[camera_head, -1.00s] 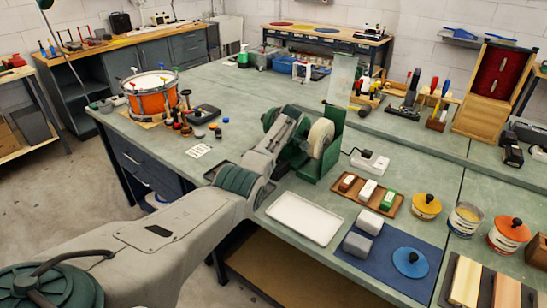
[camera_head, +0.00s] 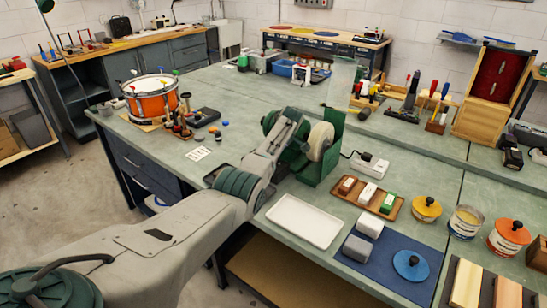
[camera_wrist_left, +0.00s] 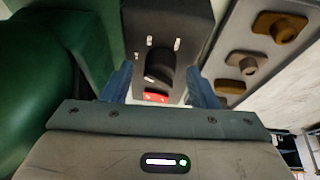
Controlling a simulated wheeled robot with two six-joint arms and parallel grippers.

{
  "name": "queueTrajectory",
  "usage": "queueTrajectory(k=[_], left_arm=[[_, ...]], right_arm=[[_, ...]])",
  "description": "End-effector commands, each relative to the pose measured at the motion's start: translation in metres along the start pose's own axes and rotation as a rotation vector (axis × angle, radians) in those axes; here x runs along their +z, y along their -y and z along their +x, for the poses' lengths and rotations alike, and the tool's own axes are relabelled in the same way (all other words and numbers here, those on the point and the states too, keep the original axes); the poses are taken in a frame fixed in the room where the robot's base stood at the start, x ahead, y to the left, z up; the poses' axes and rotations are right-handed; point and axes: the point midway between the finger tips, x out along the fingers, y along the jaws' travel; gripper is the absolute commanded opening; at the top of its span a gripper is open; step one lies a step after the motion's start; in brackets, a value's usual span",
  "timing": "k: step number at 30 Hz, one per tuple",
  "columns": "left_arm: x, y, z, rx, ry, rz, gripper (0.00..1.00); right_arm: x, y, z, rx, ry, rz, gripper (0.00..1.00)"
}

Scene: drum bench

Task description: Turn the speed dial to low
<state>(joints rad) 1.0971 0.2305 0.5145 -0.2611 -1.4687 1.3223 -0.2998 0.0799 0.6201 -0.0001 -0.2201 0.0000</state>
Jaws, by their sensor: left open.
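The speed dial (camera_wrist_left: 160,66) is a dark knob on a dark panel with white marks, seen in the left wrist view. A red switch (camera_wrist_left: 156,97) sits below it in that view. My left gripper (camera_wrist_left: 160,78) is open, with one blue finger on each side of the dial; I cannot tell whether they touch it. In the head view the green machine (camera_head: 330,150) with a pale wheel (camera_head: 320,138) stands on the bench, and my left arm reaches to its left side. The dial and fingertips are hidden there. My right gripper is not in view.
A large green surface (camera_wrist_left: 50,60) fills the left of the wrist view, close to the gripper. Several brown pieces (camera_wrist_left: 247,62) lie to its right. In the head view an orange drum (camera_head: 152,98), a white tray (camera_head: 305,221) and a block tray (camera_head: 345,203) stand around the machine.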

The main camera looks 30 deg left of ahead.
Motion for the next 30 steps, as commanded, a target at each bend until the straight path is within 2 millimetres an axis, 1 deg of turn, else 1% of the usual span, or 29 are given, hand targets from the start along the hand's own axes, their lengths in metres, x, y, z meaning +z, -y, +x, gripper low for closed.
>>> queueTrajectory(k=[5, 12, 15, 18, 22, 30], left_arm=[[0.0, -0.001, -0.022, 0.005, -0.001, 0.0, 0.53], [0.001, -0.001, -0.07, 0.006, -0.001, 0.0, 0.53], [0.001, -0.001, -0.086, 0.004, 0.0, -0.001, 0.53], [0.001, 0.0, -0.097, 0.003, 0.0, -0.001, 0.53], [0.0, 0.0, -0.104, 0.002, 0.0, -0.001, 0.53], [0.0, 0.0, -0.105, 0.001, 0.001, 0.0, 0.53]], right_arm=[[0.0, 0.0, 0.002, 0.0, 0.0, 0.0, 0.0], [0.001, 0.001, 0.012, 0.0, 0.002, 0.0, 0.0], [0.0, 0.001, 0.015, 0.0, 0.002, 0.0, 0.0], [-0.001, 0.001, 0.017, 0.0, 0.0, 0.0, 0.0], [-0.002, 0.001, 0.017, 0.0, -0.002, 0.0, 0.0], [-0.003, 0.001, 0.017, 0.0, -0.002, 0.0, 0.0]])
